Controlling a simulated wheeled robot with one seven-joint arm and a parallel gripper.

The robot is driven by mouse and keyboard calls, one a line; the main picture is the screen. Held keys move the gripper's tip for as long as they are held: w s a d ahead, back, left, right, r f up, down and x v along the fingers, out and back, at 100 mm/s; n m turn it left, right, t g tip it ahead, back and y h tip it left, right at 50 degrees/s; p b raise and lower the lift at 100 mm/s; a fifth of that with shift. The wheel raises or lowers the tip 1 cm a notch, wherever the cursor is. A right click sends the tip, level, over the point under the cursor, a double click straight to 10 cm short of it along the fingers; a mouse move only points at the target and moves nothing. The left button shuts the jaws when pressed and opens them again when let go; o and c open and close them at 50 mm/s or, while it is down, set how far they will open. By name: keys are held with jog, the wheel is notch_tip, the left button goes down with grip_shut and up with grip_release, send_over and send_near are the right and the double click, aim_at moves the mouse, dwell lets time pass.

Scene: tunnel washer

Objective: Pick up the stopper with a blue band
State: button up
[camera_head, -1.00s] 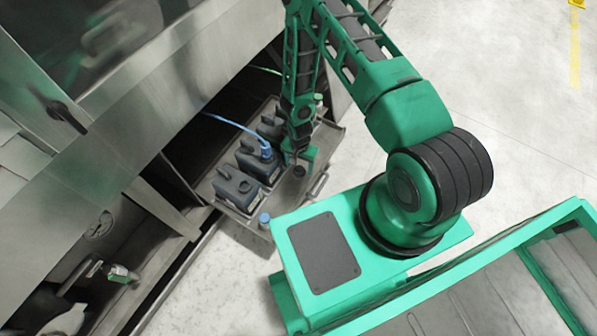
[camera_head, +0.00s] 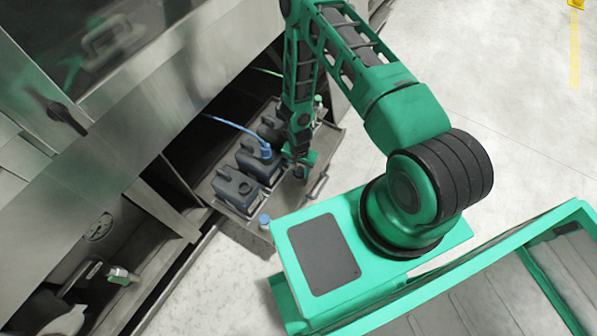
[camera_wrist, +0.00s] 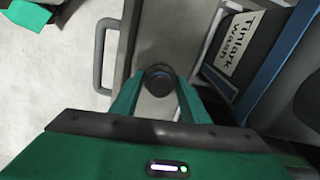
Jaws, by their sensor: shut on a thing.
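A dark round stopper (camera_wrist: 158,79) sits between my fingertips over the grey tray's edge in the wrist view. My gripper (camera_wrist: 160,90) is shut on it, with one green finger on each side. No blue band can be made out on it from above. In the head view my gripper (camera_head: 299,166) is low at the tray's right side, with the dark stopper (camera_head: 299,173) at its tip. A small light-blue-topped piece (camera_head: 264,220) stands apart at the tray's near corner. A green-topped piece (camera_head: 318,99) stands at the far end.
Several dark canisters (camera_head: 237,187) stand on the grey tray (camera_head: 240,222) left of my gripper. A blue hose (camera_head: 233,124) runs to one. A labelled canister (camera_wrist: 245,50) is close right in the wrist view. A tray handle (camera_wrist: 98,55) juts out left, with open floor beyond.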

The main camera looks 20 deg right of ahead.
aim_at(299, 169)
jog(key=shift+r, duration=0.4)
notch_tip(299, 169, up, 3)
jog(key=shift+r, duration=0.1)
jog(key=s+a+r, duration=0.7)
jog(key=a, duration=0.2)
jog(key=shift+s+r, duration=0.2)
jog(key=shift+r, duration=0.05)
jog(key=shift+r, duration=2.3)
dwell(0.4)
jog(key=shift+r, duration=1.95)
